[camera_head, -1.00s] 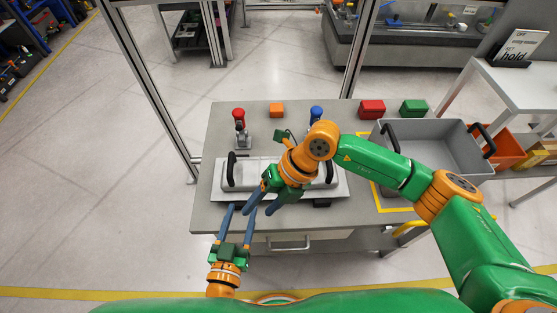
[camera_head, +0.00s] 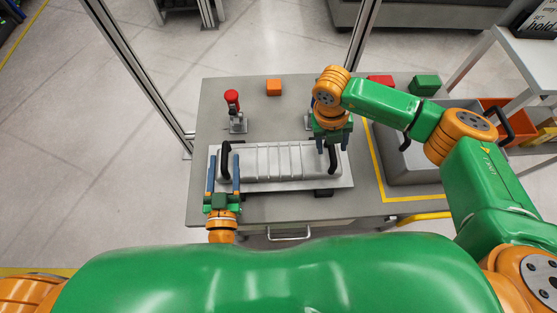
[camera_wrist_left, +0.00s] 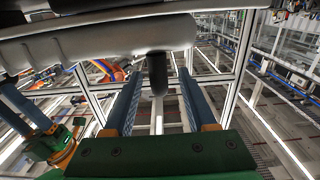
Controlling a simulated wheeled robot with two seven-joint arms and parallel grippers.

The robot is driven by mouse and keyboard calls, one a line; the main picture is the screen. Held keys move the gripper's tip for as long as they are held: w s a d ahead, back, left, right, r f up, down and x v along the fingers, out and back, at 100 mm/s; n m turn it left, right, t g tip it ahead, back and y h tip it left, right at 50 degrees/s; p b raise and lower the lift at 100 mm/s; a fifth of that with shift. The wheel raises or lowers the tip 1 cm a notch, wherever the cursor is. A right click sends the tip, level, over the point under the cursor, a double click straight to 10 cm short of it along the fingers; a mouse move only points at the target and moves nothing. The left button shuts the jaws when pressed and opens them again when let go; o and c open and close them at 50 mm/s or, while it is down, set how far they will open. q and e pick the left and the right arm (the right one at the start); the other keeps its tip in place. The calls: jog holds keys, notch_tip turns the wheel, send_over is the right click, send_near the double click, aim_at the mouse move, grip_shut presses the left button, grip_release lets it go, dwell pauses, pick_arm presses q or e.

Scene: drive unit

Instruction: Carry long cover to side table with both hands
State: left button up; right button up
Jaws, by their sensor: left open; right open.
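The long cover (camera_head: 278,163), a silver ribbed lid with a black handle at each end, lies flat on the work table (camera_head: 225,208). My left gripper (camera_head: 223,158) is open, its blue fingers on either side of the left handle (camera_head: 225,160). In the left wrist view a dark handle end (camera_wrist_left: 157,72) shows between the open fingers (camera_wrist_left: 155,95). My right gripper (camera_head: 332,145) is open at the right handle (camera_head: 332,162) and partly hides it; I cannot tell whether it touches. A white table (camera_head: 522,62), likely the side table, stands at the upper right.
A red-topped clamp (camera_head: 233,110) and an orange block (camera_head: 274,88) stand behind the cover. A grey bin (camera_head: 413,168) is right of it, with a green block (camera_head: 425,85) behind. An aluminium post (camera_head: 135,75) rises at the left. The front table strip is clear.

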pick_arm(q)
jog(key=shift+w, duration=1.35)
pick_arm(e)
jog(key=shift+s+d+f, duration=0.1)
jog(key=shift+d+f, duration=0.05)
jog(key=shift+f, duration=0.55)
jog(key=shift+d+f, duration=0.1)
jog(key=shift+f, duration=0.55)
pick_arm(q)
grip_shut()
pick_arm(e)
grip_shut()
pick_arm(q)
jog(key=shift+r, duration=0.1)
pick_arm(e)
jog(key=shift+r, duration=0.1)
